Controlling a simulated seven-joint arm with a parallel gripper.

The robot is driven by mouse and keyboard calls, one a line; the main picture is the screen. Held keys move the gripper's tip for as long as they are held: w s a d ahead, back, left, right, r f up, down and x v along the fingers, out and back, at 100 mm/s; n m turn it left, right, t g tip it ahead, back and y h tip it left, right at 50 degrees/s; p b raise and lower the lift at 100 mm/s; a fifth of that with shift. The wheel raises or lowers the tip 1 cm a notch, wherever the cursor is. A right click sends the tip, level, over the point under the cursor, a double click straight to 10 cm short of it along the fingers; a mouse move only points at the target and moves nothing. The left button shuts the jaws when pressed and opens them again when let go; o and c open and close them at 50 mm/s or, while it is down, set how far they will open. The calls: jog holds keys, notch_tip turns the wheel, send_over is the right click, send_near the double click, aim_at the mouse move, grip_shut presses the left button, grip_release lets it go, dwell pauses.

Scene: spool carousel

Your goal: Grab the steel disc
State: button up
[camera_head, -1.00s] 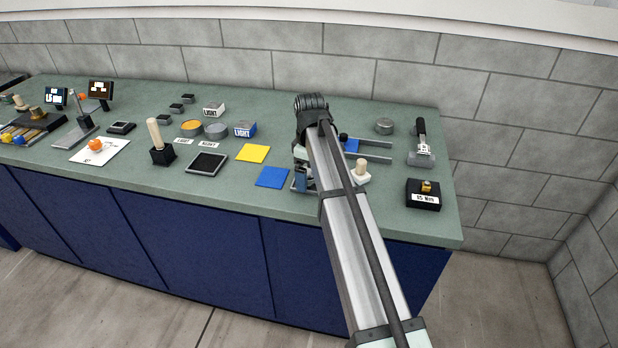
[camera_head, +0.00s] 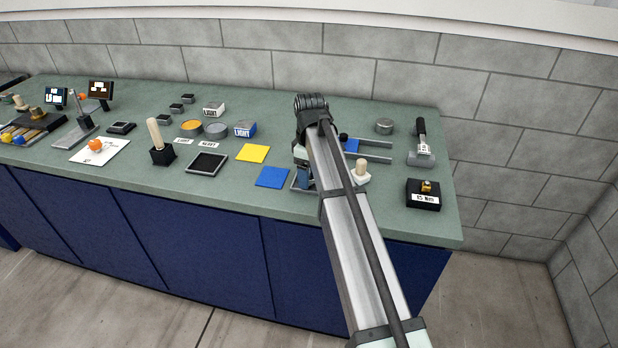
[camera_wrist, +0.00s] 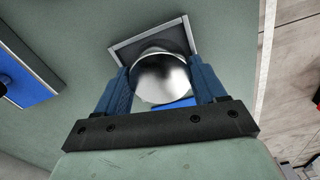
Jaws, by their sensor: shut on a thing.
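The steel disc (camera_wrist: 160,76) is a shiny, mirror-like round piece in the wrist view. It sits between the two blue fingers of my gripper (camera_wrist: 161,88), which are shut on it from both sides. Behind the disc is a square grey-rimmed tray (camera_wrist: 124,52), partly covered by it; I cannot tell the exact gap between them. In the head view my gripper (camera_head: 303,177) is over the bench, right of the blue square, and my arm hides the disc there.
Close by are a blue square (camera_head: 272,177), a yellow square (camera_head: 253,153), a two-railed fixture (camera_head: 375,159), a wooden peg (camera_head: 361,167) and a black block marked 15 Nm (camera_head: 423,196). A round metal tin (camera_head: 384,126) stands at the back right. The bench's front strip is clear.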

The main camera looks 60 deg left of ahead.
jog(key=shift+c, duration=0.5)
jog(key=shift+r, duration=0.15)
